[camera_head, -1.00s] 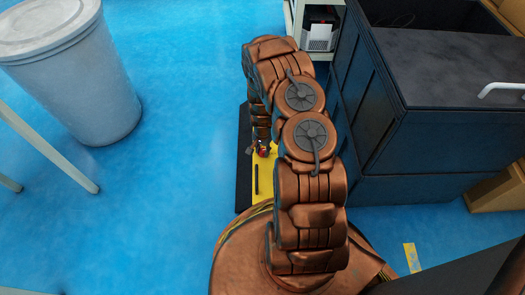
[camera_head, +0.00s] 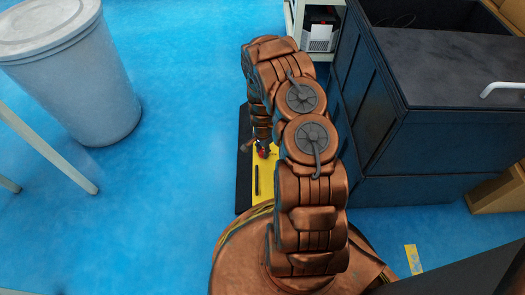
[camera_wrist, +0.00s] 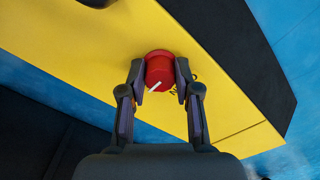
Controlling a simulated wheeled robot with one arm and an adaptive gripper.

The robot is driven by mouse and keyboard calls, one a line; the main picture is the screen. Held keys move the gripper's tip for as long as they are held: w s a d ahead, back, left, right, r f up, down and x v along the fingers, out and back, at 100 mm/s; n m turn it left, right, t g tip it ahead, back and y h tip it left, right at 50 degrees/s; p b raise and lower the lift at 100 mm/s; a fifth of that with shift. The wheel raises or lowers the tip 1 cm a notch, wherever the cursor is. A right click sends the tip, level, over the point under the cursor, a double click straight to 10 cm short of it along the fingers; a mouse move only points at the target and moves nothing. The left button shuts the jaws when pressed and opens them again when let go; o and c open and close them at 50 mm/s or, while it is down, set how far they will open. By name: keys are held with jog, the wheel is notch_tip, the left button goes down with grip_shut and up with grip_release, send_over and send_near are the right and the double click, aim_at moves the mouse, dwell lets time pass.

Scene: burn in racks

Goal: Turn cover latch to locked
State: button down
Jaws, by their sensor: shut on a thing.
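The cover latch shows as a round red knob (camera_wrist: 159,65) with a white line on its face, on a yellow panel (camera_wrist: 95,45). The line slants from lower left to upper right in the wrist view. My gripper (camera_wrist: 160,80) is shut on the knob, one finger at each side. Dark print on the panel is partly hidden by the right finger. In the head view, a small bit of red (camera_head: 263,153) shows beside my arm at the yellow panel (camera_head: 265,180); my arm hides most of that area.
A dark cabinet (camera_head: 440,130) stands close to the right of my arm. A grey bin (camera_head: 80,85) stands at the left, with open blue floor (camera_head: 180,150) between it and my arm. A black edge (camera_wrist: 235,40) borders the yellow panel.

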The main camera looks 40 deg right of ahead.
aim_at(263, 151)
jog(key=c, duration=0.8)
grip_release()
jog(key=shift+r, duration=0.1)
jog(key=shift+r, duration=5.9)
